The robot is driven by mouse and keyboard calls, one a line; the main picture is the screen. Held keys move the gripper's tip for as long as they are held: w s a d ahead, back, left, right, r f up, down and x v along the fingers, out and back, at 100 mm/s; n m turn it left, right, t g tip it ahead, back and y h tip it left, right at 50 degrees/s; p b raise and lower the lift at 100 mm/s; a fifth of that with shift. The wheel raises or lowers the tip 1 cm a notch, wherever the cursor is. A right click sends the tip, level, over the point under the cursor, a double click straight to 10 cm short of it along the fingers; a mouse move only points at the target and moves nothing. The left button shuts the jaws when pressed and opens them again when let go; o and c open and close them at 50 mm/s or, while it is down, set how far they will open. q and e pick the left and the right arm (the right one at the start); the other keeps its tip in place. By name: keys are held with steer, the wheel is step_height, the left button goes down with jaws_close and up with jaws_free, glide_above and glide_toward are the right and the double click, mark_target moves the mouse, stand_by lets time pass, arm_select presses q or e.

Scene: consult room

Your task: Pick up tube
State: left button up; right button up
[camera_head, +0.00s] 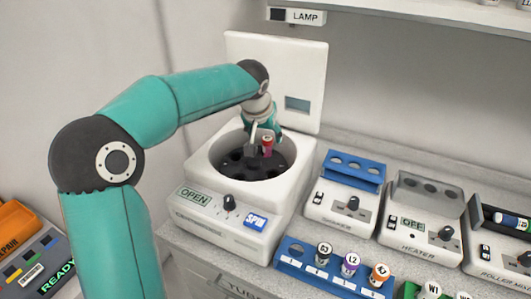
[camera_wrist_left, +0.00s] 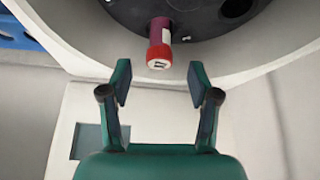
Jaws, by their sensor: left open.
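A tube with a red cap (camera_head: 267,147) stands in the dark rotor of the open white centrifuge (camera_head: 206,226). In the left wrist view the red-capped tube (camera_wrist_left: 159,55) has a purple body and a white label, and projects from a rotor hole. My left gripper (camera_wrist_left: 159,82) is open, with its two green fingers apart and the cap just beyond and between their tips. In the head view my left gripper (camera_head: 259,140) is over the rotor, close to the tube, and partly hides that area. My right gripper is not in view.
The raised centrifuge lid (camera_head: 310,65) stands behind the bowl. The bowl rim surrounds the rotor closely. A blue rack (camera_head: 283,262) with several capped tubes stands at the front right. A heater (camera_head: 412,232) and other devices fill the bench to the right. A shelf crosses the top right.

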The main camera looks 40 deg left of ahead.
mark_target(267, 139)
arm_select(q)
steer(key=p+x, duration=0.1)
steer(key=x, duration=0.3)
steer(key=shift+w+f, duration=0.15)
steer(key=c, duration=1.1)
